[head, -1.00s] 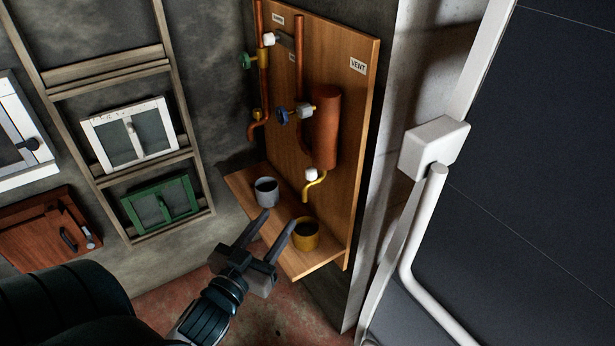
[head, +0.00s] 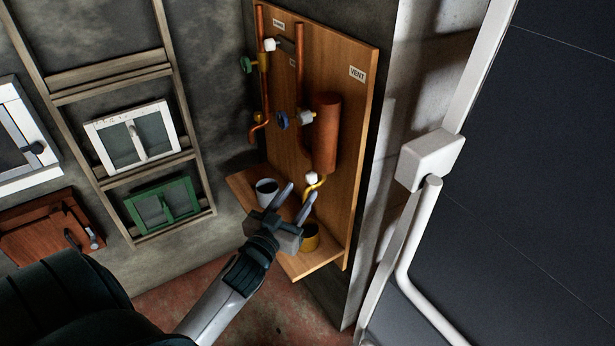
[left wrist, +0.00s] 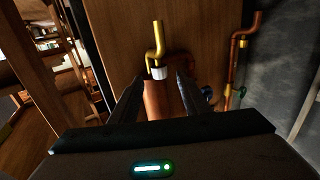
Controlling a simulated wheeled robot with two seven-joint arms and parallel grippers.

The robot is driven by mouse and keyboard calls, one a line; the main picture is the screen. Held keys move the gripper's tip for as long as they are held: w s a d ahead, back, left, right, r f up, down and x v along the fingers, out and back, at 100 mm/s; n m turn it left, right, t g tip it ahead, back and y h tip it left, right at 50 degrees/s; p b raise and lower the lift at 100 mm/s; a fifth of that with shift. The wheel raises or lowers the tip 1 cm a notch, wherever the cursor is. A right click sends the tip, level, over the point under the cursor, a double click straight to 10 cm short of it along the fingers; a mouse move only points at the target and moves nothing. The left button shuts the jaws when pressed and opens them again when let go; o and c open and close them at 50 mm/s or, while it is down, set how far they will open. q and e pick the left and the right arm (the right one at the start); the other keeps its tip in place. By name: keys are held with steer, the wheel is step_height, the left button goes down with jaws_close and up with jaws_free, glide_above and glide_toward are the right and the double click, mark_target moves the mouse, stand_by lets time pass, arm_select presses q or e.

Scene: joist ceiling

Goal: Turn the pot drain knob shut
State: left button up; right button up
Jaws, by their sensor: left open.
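A copper pot (head: 326,135) is fixed upright on the wooden board. At its foot sits a small white drain knob (head: 312,178) above a yellow spout pipe (head: 318,190). My left gripper (head: 299,192) is open and empty, its fingertips just below the knob in the head view. In the left wrist view the scene is upside down: the white knob (left wrist: 159,73) and the yellow pipe (left wrist: 157,40) lie between the two fingers (left wrist: 159,82), in front of the tips. I see no contact. My right gripper is out of view.
A grey cup (head: 266,192) and a yellow cup (head: 309,238) stand on the wooden shelf (head: 300,268) below. A blue handwheel (head: 282,120) and a green handwheel (head: 246,65) stick out from pipes above.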

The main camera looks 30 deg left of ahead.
mark_target(308, 181)
arm_select(q)
steer(key=shift+w+a+p, duration=0.25)
steer(key=shift+w+p, duration=0.05)
steer(key=shift+w, duration=1.25)
steer(key=shift+w+a+p, duration=0.2)
steer(key=shift+w+p, duration=0.05)
steer(key=shift+w, duration=1.25)
steer(key=c, duration=1)
